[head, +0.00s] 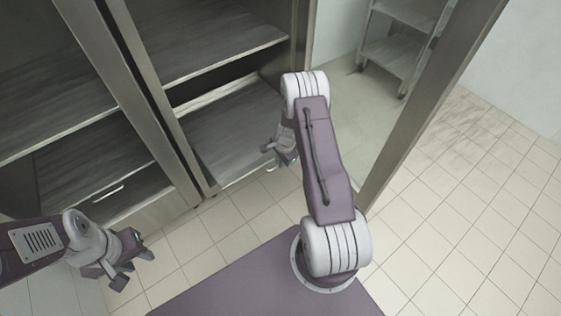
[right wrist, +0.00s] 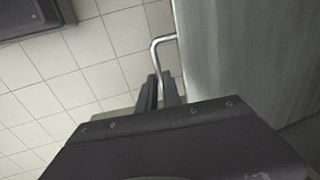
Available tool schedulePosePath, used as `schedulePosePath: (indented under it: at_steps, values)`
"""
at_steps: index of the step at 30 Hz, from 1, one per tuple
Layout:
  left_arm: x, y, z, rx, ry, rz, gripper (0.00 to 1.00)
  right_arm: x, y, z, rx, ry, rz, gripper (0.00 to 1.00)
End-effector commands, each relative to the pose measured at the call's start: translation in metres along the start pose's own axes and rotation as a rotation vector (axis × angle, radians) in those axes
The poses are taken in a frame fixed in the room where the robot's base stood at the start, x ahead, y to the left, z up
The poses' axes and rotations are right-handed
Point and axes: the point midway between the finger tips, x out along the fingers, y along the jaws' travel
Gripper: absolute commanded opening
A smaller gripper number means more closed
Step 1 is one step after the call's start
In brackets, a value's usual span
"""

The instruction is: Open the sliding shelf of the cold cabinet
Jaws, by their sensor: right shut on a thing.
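The cold cabinet (head: 155,95) stands at the upper left of the head view, with dark shelves in two bays. The low sliding shelf (head: 225,135) is in the right bay; its grey board (right wrist: 235,50) fills the right side of the right wrist view. A bent metal handle (right wrist: 156,46) sticks out from its edge. My right gripper (right wrist: 161,88) is shut on this handle; in the head view the gripper (head: 274,153) is at the shelf's right front, partly hidden by my arm. My left gripper (head: 132,268) is open and empty over the floor.
A framed transparent door panel (head: 415,115) stands to the right of my right arm. A wheeled rack (head: 395,45) is behind it. Another handle (head: 107,193) shows in the cabinet's left bay. The tiled floor (head: 455,230) at the right is clear.

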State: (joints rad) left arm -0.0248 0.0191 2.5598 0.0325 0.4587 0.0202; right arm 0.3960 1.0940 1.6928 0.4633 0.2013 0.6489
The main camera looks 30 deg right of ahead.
Motion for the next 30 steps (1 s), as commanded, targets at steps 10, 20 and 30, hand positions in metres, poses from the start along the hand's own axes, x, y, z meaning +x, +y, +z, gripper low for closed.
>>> schedulePosePath:
  at_steps: [10,20,30]
  values:
    - [0.000,0.000,0.000,0.000,0.000,0.000,0.36,0.000,0.000,0.000,0.000,0.000,0.000,0.31]
    - [-0.021,0.000,-0.002,0.000,0.000,0.000,0.36,-0.046,-0.002,-0.001,0.001,0.002,-0.003,0.31]
    - [-0.036,0.001,-0.004,0.000,0.000,0.000,0.36,-0.090,0.000,0.000,0.000,0.000,0.001,0.31]
